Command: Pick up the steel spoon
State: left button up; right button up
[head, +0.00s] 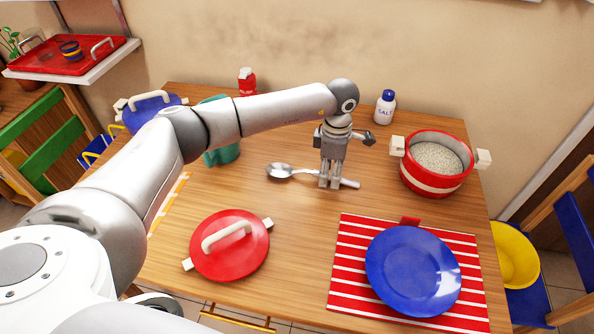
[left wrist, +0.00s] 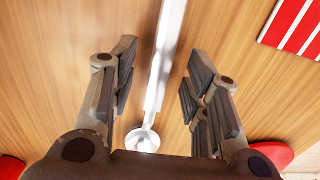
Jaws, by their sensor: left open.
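The steel spoon (head: 280,170) lies on the wooden table, its bowl to the left and its handle running right behind my left gripper. My left gripper (head: 330,186) points down over the handle, its fingers apart. In the left wrist view the spoon's handle (left wrist: 165,60) runs between the two open fingers (left wrist: 160,62), with the bowl near the bottom of the picture. No finger is seen closed on the handle. In the head view the gripper hides part of the handle. My right gripper is not in view.
A red lid (head: 250,255) lies front left. A blue plate (head: 412,270) lies on a red striped mat (head: 345,265) at front right. A red pot (head: 432,183) and a salt bottle (head: 384,108) stand to the right. A teal vessel (head: 226,154) and blue pot (head: 135,112) stand behind my arm.

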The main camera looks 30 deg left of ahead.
pick_arm(q)
jog(key=shift+f, duration=0.45)
grip_shut()
jog(key=shift+r, duration=0.15)
